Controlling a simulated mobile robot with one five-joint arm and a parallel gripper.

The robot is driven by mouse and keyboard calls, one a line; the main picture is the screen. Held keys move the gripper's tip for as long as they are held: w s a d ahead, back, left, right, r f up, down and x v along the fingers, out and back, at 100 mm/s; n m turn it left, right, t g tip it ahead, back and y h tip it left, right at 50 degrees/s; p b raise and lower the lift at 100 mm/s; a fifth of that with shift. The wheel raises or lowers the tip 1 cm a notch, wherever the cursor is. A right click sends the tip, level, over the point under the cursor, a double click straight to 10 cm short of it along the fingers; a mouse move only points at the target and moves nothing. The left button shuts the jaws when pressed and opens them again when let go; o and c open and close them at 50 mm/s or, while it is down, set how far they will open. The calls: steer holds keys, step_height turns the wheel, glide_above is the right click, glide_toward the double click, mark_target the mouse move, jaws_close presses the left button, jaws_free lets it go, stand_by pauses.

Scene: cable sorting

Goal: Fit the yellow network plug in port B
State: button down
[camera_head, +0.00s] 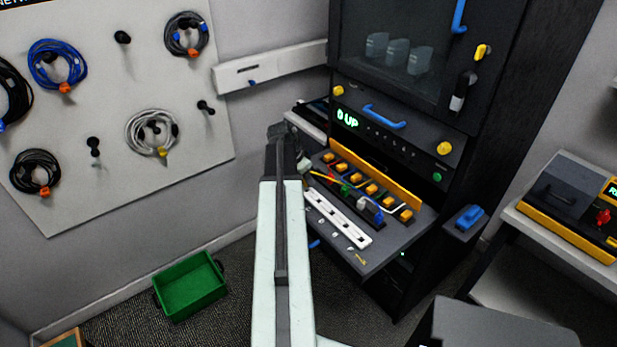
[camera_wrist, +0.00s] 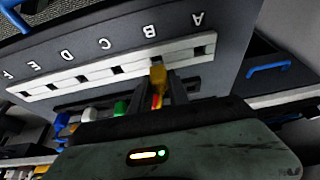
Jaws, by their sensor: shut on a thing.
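In the wrist view my gripper (camera_wrist: 161,88) is shut on the yellow network plug (camera_wrist: 158,74). The plug points at the white port strip (camera_wrist: 135,68), and its tip overlaps the place of port B, below the letter B (camera_wrist: 149,31). Port A (camera_wrist: 200,50) and port C (camera_wrist: 117,70) show as dark, empty openings on either side. In the head view the strip (camera_head: 338,218) lies on the pulled-out shelf; my arm hides much of the gripper.
A green plug (camera_wrist: 120,107), a white plug (camera_wrist: 90,115) and a blue plug (camera_wrist: 61,121) stand left of my gripper. The shelf (camera_head: 385,258) juts from the dark rack. A green crate (camera_head: 190,287) is on the floor. Coiled cables hang on the wall board (camera_head: 105,110).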

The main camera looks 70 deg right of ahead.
steer(key=shift+f+b, duration=0.9)
stand_by(1.0)
steer(key=c, duration=1.2)
jaws_free()
steer(key=shift+o, duration=0.2)
steer(key=o, duration=0.5)
steer(key=shift+c, duration=0.2)
steer(key=shift+r, duration=0.1)
